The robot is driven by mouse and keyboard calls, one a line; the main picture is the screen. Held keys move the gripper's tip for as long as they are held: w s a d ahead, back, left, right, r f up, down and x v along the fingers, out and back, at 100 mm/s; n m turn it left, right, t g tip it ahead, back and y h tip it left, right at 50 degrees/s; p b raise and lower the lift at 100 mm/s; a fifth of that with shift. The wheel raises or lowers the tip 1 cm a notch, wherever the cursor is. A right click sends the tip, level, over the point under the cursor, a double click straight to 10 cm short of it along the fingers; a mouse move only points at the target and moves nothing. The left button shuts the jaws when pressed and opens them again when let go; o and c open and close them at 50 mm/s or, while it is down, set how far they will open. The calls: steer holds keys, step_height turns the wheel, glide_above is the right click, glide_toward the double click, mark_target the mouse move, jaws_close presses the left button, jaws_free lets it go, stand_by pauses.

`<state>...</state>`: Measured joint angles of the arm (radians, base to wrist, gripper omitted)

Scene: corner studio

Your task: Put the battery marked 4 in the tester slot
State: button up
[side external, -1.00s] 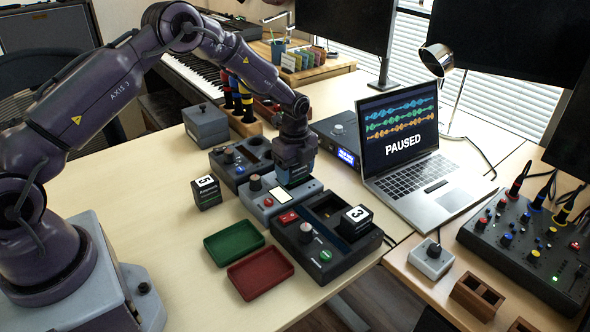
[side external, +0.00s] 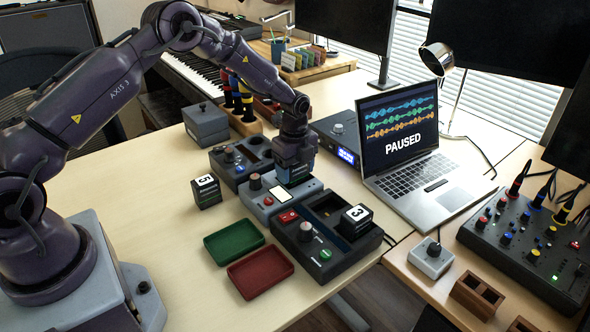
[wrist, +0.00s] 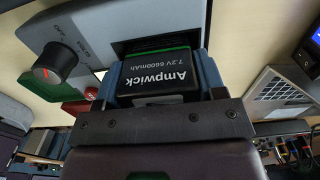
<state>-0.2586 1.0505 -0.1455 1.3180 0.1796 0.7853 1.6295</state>
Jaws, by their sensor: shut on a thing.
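My gripper (side external: 294,172) is shut on a black battery (wrist: 158,76). In the wrist view its label reads Ampwick 7.2V 6600mAh; its number does not show. The gripper is low over the far end of the grey tester (side external: 268,207), which has a black knob, a lit display and a red button. The tester also shows in the wrist view (wrist: 90,22). A battery marked 5 (side external: 206,191) stands on the table left of the tester. A battery marked 3 (side external: 355,221) sits in the black charger (side external: 327,260).
A green tray (side external: 234,241) and a red tray (side external: 260,272) lie in front of the tester. A dark knobbed unit (side external: 228,172) stands close behind it, with a grey box (side external: 205,123) farther back. A laptop (side external: 420,180) is at right. The left tabletop is clear.

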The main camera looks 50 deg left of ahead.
steer(key=shift+r, duration=0.3)
steer(key=shift+r, duration=0.35)
steer(key=shift+f, duration=0.85)
stand_by(0.5)
steer(key=shift+r, duration=0.4)
steer(key=shift+r, duration=0.35)
steer(key=shift+r, duration=0.1)
steer(key=shift+f, duration=0.8)
stand_by(0.7)
steer(key=o, duration=0.8)
